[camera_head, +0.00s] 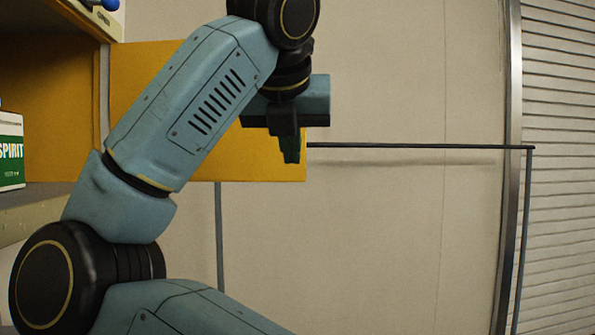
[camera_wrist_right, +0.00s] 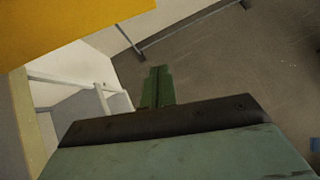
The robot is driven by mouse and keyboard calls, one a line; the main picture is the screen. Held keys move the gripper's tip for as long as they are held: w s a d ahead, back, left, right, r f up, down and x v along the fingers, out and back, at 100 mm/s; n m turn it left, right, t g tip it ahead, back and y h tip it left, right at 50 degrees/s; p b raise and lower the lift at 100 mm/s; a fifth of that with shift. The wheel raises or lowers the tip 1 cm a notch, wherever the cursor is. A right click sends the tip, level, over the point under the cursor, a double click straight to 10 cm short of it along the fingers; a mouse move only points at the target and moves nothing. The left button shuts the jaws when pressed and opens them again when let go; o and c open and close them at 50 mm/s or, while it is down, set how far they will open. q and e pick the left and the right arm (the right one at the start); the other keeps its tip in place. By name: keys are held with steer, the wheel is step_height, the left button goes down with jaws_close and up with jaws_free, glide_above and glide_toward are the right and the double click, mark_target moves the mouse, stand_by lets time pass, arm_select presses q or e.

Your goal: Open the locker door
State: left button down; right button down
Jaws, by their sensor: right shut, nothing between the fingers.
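The locker door (camera_head: 240,168) is a flat orange-yellow panel standing out to the right of an open orange compartment (camera_head: 45,90). The door is swung open, and my right arm hides much of its middle. My right gripper (camera_head: 291,155) is shut and empty, pointing down by the door's right end. I cannot tell whether it touches the door. In the right wrist view, the shut fingers (camera_wrist_right: 157,86) point over the floor, and the yellow panel (camera_wrist_right: 65,25) fills the upper left, apart from the fingertips. My left gripper is out of view.
A white and green box (camera_head: 10,155) sits in the compartment at left. A blue object (camera_head: 108,4) lies on the shelf above. A dark thin rail (camera_head: 430,147) runs before the pale wall at right, beside a slatted shutter (camera_head: 560,180). Floor (camera_wrist_right: 230,75) below the gripper looks clear.

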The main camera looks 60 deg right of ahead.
mark_target(298, 171)
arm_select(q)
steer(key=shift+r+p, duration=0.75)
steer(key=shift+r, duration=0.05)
arm_select(e)
steer(key=w+d+f, duration=0.1)
steer(key=d, duration=0.1)
steer(key=w+d+f, duration=0.1)
steer(key=d, duration=0.2)
steer(key=w+d+f, duration=0.1)
steer(key=d+f, duration=0.1)
steer(key=shift+d, duration=0.25)
